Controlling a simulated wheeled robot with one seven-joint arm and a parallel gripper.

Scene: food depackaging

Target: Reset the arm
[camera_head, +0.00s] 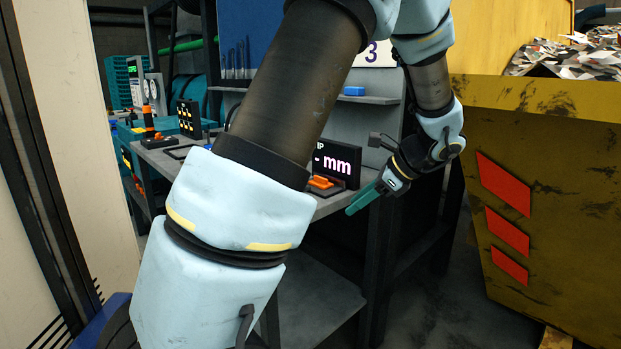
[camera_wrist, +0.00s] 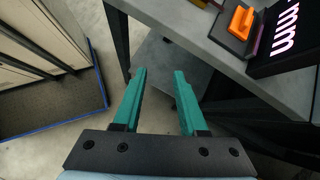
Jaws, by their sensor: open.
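My gripper (camera_head: 364,198) shows in the head view at the end of my arm, near the front right corner of the grey workbench. In the wrist view my gripper (camera_wrist: 160,82) has two green fingers spread apart with nothing between them. It hangs in the air beside the bench edge, with the lower shelf and floor behind it. My own arm covers much of the middle of the head view and hides part of the bench.
The grey workbench (camera_wrist: 193,36) carries an orange device (camera_head: 322,183) and a black display (camera_head: 337,160) reading "mm". A yellow container (camera_head: 560,200) with red marks, full of scraps, stands at the right. Open floor (camera_head: 430,290) lies between bench and container.

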